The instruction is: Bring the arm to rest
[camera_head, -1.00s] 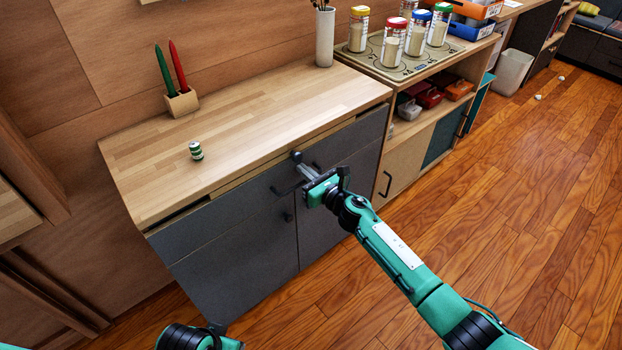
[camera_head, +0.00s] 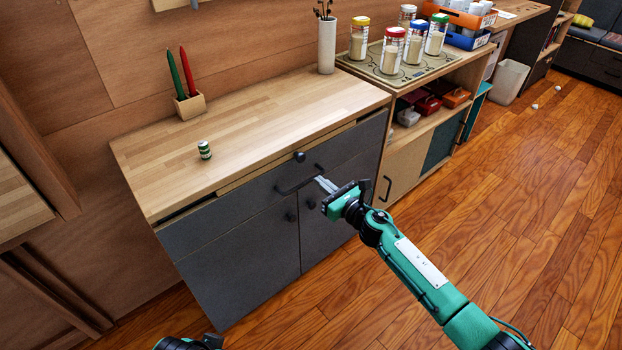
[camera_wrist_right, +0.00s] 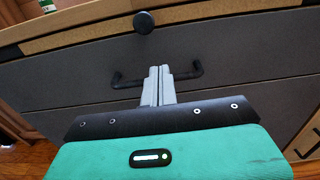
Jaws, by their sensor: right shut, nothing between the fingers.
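My right gripper (camera_head: 326,185) is in front of the dark grey cabinet (camera_head: 237,255), close to the drawer's black bar handle (camera_head: 297,181). Its fingers are together with nothing between them. In the right wrist view, the shut fingers (camera_wrist_right: 160,72) stand in front of the bar handle (camera_wrist_right: 126,82), with handle showing on both sides; I cannot tell whether they touch it. A round black knob (camera_wrist_right: 143,22) sits above. My left gripper is not in view; only a dark part of my left arm shows at the bottom edge.
The wooden countertop (camera_head: 260,125) holds a small green-and-white can (camera_head: 204,149), a holder (camera_head: 190,106) with red and green candles, and a white vase (camera_head: 327,46). A shelf unit with several jars stands at right. The wooden floor (camera_head: 520,230) is open.

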